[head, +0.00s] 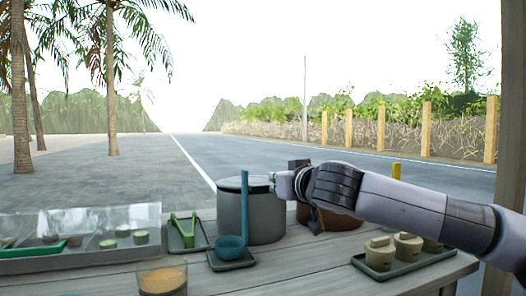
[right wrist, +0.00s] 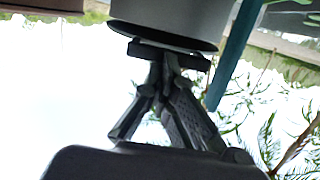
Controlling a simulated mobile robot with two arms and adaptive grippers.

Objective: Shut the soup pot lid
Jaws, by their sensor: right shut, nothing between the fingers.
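The soup pot (head: 250,218) is a grey cylinder standing on the table in the head view. Its lid (head: 240,184) looks flat across the top, and I see no clear gap at the rim. My right gripper (head: 273,182) reaches in from the right at the lid's right edge. In the right wrist view, which is upside down, the pot wall (right wrist: 170,15) and the dark lid edge (right wrist: 165,37) are at the top. My right gripper (right wrist: 165,56) is shut and empty, with its tips close against the lid; exact contact is unclear. My left gripper is not in view.
A blue ladle (head: 245,205) stands upright at a blue bowl (head: 230,248) before the pot. Green tongs (head: 184,231) lie on a tray to the left, beside a clear-covered food case (head: 100,225). Lidded jars (head: 380,252) stand on a right tray. A brown pot (head: 340,222) is behind my arm.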

